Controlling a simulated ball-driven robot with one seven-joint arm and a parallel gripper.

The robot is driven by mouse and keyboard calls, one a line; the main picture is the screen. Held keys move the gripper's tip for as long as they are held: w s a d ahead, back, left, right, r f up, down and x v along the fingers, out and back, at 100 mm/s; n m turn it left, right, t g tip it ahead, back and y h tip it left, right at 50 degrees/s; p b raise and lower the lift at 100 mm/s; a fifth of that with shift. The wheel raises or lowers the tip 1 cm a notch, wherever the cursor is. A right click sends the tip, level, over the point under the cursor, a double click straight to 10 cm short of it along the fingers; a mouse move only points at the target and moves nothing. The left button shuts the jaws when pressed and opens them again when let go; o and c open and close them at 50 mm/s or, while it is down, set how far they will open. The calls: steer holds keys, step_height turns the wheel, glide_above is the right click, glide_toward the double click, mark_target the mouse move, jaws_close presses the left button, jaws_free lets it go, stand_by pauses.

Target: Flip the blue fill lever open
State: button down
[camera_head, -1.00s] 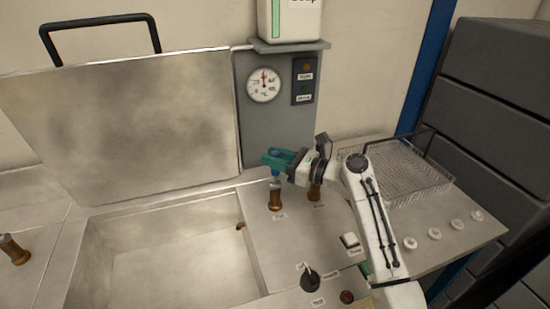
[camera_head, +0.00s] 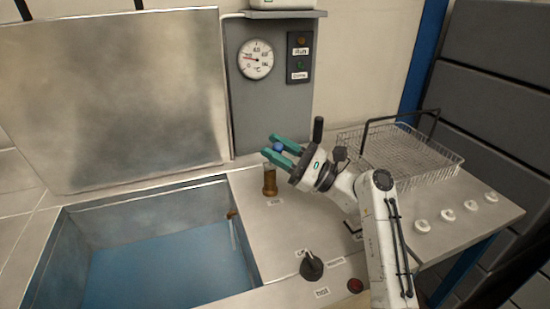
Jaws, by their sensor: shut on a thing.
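The blue-tipped fill lever (camera_head: 278,147) shows its round blue tip between the green fingers of my gripper (camera_head: 277,148). My gripper is shut on it from the right. Below the fingers stands the brass valve body (camera_head: 270,182) on the steel deck, with a small label in front of it. The fingers partly hide the lever's stem, so its exact tilt is hard to tell. A thin stream of water (camera_head: 234,233) runs from the brass spout into the basin (camera_head: 70,225), and blue water covers the basin floor.
A black upright handle (camera_head: 318,129) rises just behind my gripper. A wire basket (camera_head: 400,155) stands right of my arm. A dark knob (camera_head: 311,267) and a red button (camera_head: 355,286) sit in front. A dial gauge (camera_head: 256,59) hangs on the back panel.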

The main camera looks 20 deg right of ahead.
steer(key=shift+s+f+n+b, duration=0.3)
steer(key=shift+n+b, duration=0.1)
steer(key=shift+b, duration=0.2)
steer(key=shift+y, duration=0.4)
steer(key=c, duration=1)
jaws_free()
steer(key=shift+o, duration=0.2)
steer(key=shift+s+d, duration=0.1)
steer(key=shift+d, duration=0.05)
steer(key=s+d, duration=0.8)
steer(key=d, duration=0.2)
steer(key=shift+f+b, duration=0.25)
steer(key=shift+b, duration=0.1)
steer(key=shift+c, duration=0.3)
